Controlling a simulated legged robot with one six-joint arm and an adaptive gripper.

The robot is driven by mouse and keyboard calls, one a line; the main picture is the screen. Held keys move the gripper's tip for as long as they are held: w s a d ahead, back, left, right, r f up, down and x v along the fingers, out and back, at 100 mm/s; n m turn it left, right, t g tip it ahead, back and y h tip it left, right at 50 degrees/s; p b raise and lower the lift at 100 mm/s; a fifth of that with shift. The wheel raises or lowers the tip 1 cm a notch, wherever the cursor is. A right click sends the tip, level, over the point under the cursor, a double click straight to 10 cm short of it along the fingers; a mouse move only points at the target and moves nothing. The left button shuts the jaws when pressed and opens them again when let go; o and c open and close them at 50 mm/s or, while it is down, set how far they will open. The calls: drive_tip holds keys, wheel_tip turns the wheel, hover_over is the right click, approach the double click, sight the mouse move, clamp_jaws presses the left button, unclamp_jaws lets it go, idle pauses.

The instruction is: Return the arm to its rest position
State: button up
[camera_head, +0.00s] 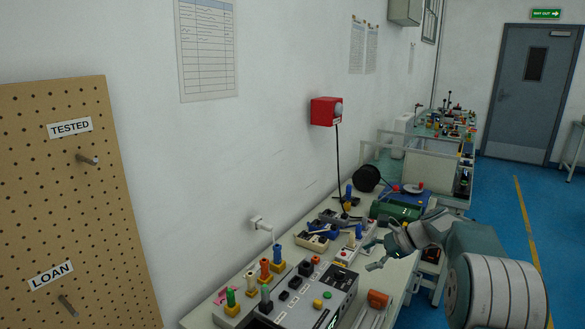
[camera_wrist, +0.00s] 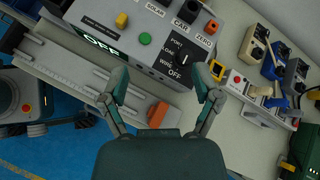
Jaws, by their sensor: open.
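My gripper (camera_head: 378,253) is at the end of my arm, on the right side of the head view, above the right part of the bench. In the wrist view my gripper (camera_wrist: 161,83) has its two fingers spread apart with nothing between them. The fingers point toward the grey control box (camera_wrist: 158,45), which shows an OFF display, a dark selector knob and coloured buttons. An orange block (camera_wrist: 158,114) lies below the fingertips in the wrist view, beside the box. It also shows in the head view (camera_head: 377,299).
A pegboard (camera_head: 60,190) with TESTED and LOAN labels stands at left. Coloured connectors, a green cylinder (camera_head: 396,212) and a black reel (camera_head: 366,178) crowd the bench. A red box (camera_head: 326,111) hangs on the wall. Blue floor (camera_head: 500,210) is open at right.

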drive_tip(key=s+a+r+n+h, duration=0.3)
drive_tip(key=s+r+n, duration=0.15)
drive_tip(key=s, duration=0.45)
drive_tip(key=s+a+r+n+h, duration=0.25)
drive_tip(key=s+r+n, duration=0.2)
drive_tip(key=s, duration=0.55)
drive_tip(key=s+f+n+t+h, duration=0.2)
drive_tip(key=s+n, duration=0.6)
drive_tip(key=s, duration=1.1)
drive_tip(key=shift+s+f+t+h, duration=0.3)
drive_tip(key=shift+t+h, duration=0.1)
drive_tip(key=shift+h, duration=0.85)
